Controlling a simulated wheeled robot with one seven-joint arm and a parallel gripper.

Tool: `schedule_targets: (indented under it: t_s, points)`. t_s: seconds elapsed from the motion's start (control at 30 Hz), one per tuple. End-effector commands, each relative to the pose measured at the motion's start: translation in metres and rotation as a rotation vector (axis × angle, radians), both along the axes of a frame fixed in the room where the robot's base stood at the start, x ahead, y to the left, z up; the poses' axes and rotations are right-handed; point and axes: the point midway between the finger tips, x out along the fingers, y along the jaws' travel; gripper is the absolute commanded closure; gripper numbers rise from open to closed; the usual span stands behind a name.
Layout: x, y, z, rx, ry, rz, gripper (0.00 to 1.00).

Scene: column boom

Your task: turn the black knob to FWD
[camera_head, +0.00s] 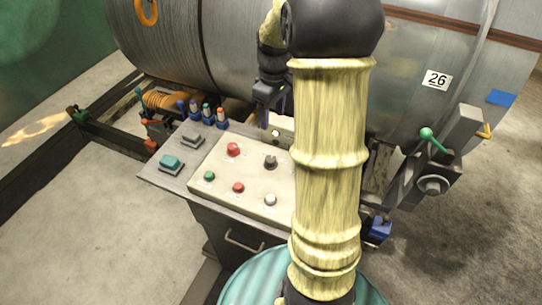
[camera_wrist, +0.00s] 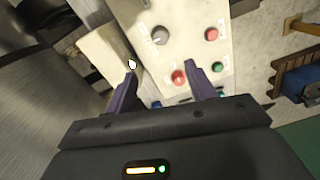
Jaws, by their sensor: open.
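The black knob (camera_head: 270,161) sits on the cream control panel (camera_head: 222,160), right of a large red button (camera_head: 233,149). In the wrist view the knob (camera_wrist: 160,36) is beyond my fingertips, near the top of the picture. Its markings are too small to read, so I cannot tell its setting. My gripper (camera_wrist: 160,72) is open and empty, with its two purple fingers apart. In the head view my gripper (camera_head: 272,108) hangs behind the panel's far edge, partly hidden by my arm. The knob is not between the fingers.
A green button (camera_head: 209,176), a small red button (camera_head: 238,187) and a white button (camera_head: 270,200) share the panel. A teal-topped box (camera_head: 171,163) lies to its left. The large metal drum (camera_head: 190,45) stands close behind. My arm hides the panel's right side.

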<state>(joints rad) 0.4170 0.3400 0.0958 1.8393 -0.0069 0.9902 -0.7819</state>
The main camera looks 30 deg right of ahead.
Motion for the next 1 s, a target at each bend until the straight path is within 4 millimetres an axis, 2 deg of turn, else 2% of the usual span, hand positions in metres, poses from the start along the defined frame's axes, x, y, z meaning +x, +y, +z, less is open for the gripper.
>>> schedule_targets:
  t_s: [0.17,1.0]
  points:
    - [-0.001,0.001,-0.018,0.001,0.004,0.000,0.45]
    - [-0.003,0.006,-0.160,0.000,0.002,0.000,0.45]
